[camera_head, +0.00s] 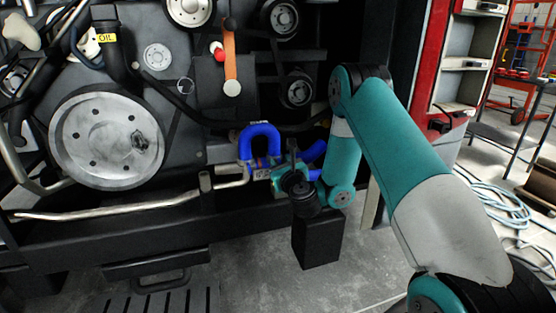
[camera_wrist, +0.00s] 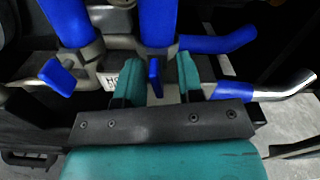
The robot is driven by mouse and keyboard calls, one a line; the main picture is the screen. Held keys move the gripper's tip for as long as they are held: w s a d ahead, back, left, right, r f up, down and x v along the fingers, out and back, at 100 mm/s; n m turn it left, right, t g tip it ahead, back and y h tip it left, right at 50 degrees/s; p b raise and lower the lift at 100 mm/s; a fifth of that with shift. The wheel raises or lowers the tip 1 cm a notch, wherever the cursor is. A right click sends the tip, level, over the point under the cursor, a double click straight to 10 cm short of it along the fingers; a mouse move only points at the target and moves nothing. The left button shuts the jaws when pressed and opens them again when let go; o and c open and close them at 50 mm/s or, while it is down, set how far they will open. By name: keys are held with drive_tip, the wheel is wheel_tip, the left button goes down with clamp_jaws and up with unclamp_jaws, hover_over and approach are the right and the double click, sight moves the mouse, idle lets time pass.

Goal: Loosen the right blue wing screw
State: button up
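In the wrist view the right blue wing screw (camera_wrist: 155,78) stands between the two teal fingers of my gripper (camera_wrist: 160,80). Gaps show on both sides of its wing, wider on the right, so the gripper looks open around it. The wing appears upright and nearly edge-on. The left blue wing screw (camera_wrist: 58,77) is to the left, its wing tilted, clear of the fingers. In the head view my gripper (camera_head: 272,174) is at the pipe fitting below the blue hose (camera_head: 260,132); my wrist hides much of it, and I cannot make out the right screw there.
Blue hoses (camera_wrist: 157,20) rise behind the screws, and a blue pipe (camera_wrist: 218,42) runs right. A white label (camera_wrist: 112,81) sits between the screws. A black block (camera_head: 317,240) stands below my wrist. A large pulley (camera_head: 107,139) is at the left.

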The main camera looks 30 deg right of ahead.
drive_tip(key=shift+a, duration=0.15)
drive_tip(key=shift+c, duration=0.2)
clamp_jaws()
